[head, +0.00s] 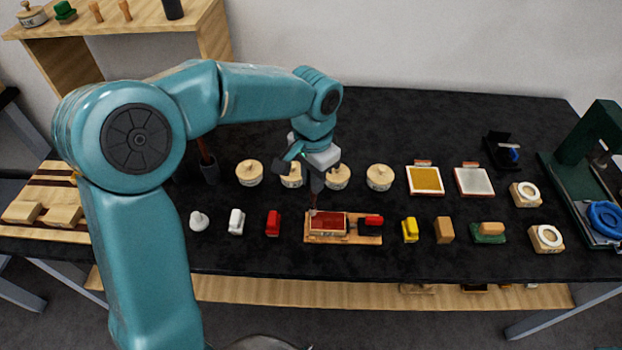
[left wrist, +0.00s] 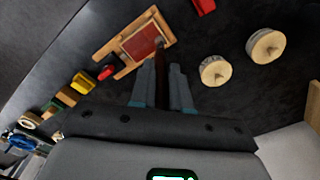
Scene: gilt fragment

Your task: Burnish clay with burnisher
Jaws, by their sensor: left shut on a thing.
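The red clay (head: 327,226) is a flat dark red panel in a wooden frame on a wooden board (head: 361,239), at the table's front middle. It also shows in the left wrist view (left wrist: 138,43). My left gripper (head: 316,186) is above the back left part of the clay, pointing down. It is shut on a slim dark brown tool, seemingly the burnisher (left wrist: 161,68). The tool's lower end is at or just above the clay's back left edge; I cannot tell whether it touches. My right gripper is not in view.
Small coloured blocks stand in the front row, including yellow (head: 410,230) and red (head: 273,223). Round lidded pots (head: 380,177) stand behind. A green press (head: 585,170) stands at the right. The table's back strip is clear.

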